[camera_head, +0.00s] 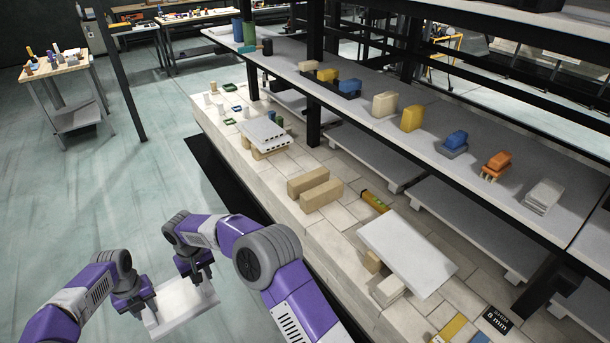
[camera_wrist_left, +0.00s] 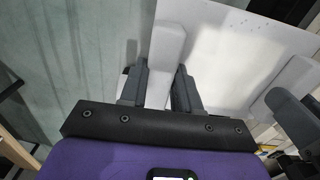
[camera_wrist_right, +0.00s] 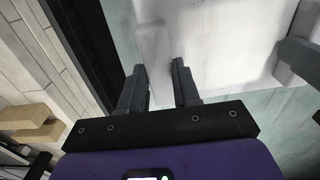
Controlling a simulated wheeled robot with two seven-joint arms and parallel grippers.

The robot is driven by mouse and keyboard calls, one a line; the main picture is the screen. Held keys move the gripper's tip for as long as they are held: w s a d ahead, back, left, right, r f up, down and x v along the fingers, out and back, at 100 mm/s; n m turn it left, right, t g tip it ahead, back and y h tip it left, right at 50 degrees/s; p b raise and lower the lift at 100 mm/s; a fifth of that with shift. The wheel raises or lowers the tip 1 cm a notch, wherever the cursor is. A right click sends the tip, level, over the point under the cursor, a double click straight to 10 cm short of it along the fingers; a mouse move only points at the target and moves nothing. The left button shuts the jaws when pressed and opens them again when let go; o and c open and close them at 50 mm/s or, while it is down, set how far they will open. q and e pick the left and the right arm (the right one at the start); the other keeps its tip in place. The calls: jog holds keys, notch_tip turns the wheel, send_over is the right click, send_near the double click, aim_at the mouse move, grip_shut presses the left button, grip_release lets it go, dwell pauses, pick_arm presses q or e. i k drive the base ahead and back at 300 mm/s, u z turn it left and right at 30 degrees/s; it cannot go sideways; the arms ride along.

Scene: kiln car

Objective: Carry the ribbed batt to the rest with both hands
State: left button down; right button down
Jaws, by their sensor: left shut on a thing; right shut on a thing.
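The ribbed batt, a pale plate (camera_head: 182,302), is off the kiln car's deck, over the floor at the lower left of the head view. My left gripper (camera_head: 141,305) is shut on a rib (camera_wrist_left: 166,45) at its left end. My right gripper (camera_head: 198,276) is shut on a rib (camera_wrist_right: 154,60) at its other end. The plate's face shows in the left wrist view (camera_wrist_left: 235,65) and the right wrist view (camera_wrist_right: 215,45). Two parallel beige bars (camera_head: 307,180) lie on the deck, possibly the rest; the right wrist view shows two beige blocks (camera_wrist_right: 30,117).
The pale brick deck (camera_head: 340,216) runs diagonally, with a dark gap along its near side. A white plate (camera_head: 407,250) on blocks stands nearer, a slotted pale plate (camera_head: 262,132) farther. A grey shelf (camera_head: 450,150) with coloured blocks and dark posts overhangs the deck.

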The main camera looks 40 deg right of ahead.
aim_at(315, 182)
jog(key=i, duration=2.95)
jog(key=z, duration=3.1)
jog(key=i, duration=0.5)
